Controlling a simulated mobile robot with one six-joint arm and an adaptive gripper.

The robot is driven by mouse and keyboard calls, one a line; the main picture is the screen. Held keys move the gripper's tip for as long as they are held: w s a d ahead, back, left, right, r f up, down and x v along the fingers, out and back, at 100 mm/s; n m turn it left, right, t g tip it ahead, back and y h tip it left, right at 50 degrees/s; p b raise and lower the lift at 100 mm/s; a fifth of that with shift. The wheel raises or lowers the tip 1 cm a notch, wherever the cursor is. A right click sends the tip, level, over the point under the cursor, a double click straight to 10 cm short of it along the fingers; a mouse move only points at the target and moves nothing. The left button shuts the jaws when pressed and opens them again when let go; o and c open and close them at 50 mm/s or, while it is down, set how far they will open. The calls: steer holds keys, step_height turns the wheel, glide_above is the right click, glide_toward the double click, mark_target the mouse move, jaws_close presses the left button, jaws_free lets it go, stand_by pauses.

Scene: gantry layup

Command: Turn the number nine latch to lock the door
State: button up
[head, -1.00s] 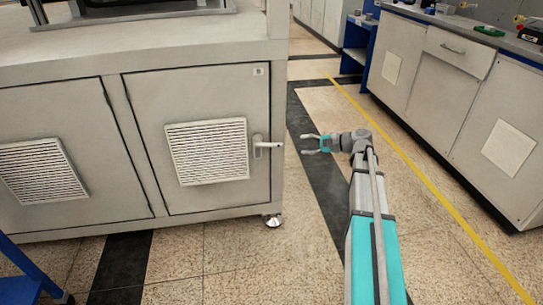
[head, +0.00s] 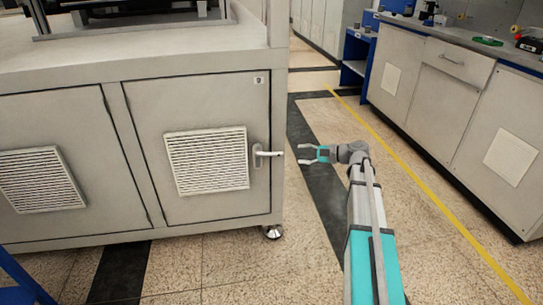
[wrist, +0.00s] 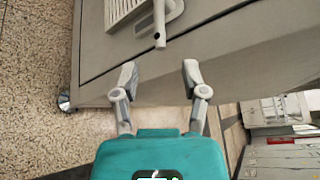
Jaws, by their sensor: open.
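The latch (head: 264,153) is a light grey lever handle on the right edge of a grey cabinet door (head: 150,110). Its lever points right, roughly level, in the head view. A small label (head: 259,81) with a mark like a nine is at the door's upper right. My gripper (head: 303,154) is open and empty, just right of the lever's end and apart from it. In the wrist view the latch lever (wrist: 160,30) lies ahead of and between the open fingers (wrist: 158,78), with its end toward me.
The door has a white louvred vent (head: 207,161) left of the latch. A caster (head: 272,232) stands under the cabinet corner. Another bench (head: 440,90) with items on top is at the right. Speckled floor with a yellow line (head: 420,178) is free between them.

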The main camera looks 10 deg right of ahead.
mark_target(276, 154)
steer(key=b+x, duration=0.2)
steer(key=x, duration=0.9)
steer(key=shift+w+a+f, duration=0.15)
steer(key=shift+w+a, duration=0.05)
steer(key=shift+a, duration=0.1)
jaws_close()
